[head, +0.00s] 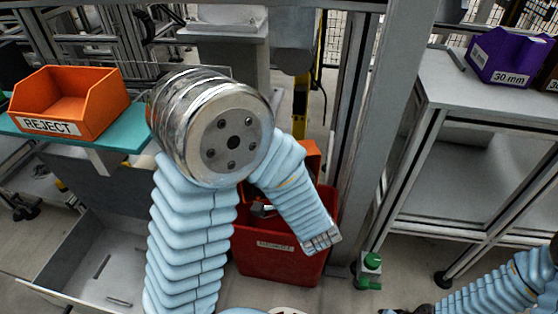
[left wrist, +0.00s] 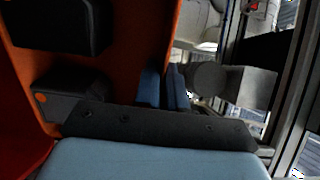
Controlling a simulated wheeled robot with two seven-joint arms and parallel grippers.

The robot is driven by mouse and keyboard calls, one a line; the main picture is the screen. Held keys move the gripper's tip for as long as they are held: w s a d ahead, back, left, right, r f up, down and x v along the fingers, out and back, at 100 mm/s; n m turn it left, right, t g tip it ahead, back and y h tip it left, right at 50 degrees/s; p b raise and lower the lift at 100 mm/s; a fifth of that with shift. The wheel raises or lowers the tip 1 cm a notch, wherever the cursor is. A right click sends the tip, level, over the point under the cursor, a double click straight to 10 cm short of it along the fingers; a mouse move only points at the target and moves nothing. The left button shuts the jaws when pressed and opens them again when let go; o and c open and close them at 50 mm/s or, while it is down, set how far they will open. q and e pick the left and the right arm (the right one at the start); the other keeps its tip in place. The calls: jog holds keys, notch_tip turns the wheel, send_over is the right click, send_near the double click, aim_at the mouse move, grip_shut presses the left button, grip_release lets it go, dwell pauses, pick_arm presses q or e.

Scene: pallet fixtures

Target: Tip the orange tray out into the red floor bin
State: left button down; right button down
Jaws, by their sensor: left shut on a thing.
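An orange tray (head: 312,157) shows as a small patch behind my left forearm, above the red floor bin (head: 280,262). Most of the tray is hidden by my arm. In the left wrist view, the tray's orange wall (left wrist: 135,50) fills the left side at close range and stands steeply. My left gripper (left wrist: 164,88) is shut on the tray's wall, with the blue pads at its edge. The head view hides this gripper. The red bin has a white label; a small grey object shows inside it, too hidden to identify. My right gripper is barely visible at the bottom edge.
Another orange tray labelled REJECT (head: 70,105) sits on a teal shelf (head: 125,130) at left. A bench (head: 480,100) at right carries a purple bin (head: 510,58).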

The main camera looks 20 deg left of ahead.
pick_arm(q)
jog(key=s+d+f+n+t+y+b, duration=0.1)
jog(key=s+d+f+t+y+b, duration=0.1)
jog(key=s+d+t+y, duration=0.3)
jog(key=shift+s+d+f+n+y, duration=0.35)
jog(key=shift+s+f+y, duration=0.35)
jog(key=shift+s, duration=0.55)
jog(key=shift+r, duration=0.1)
dwell(0.9)
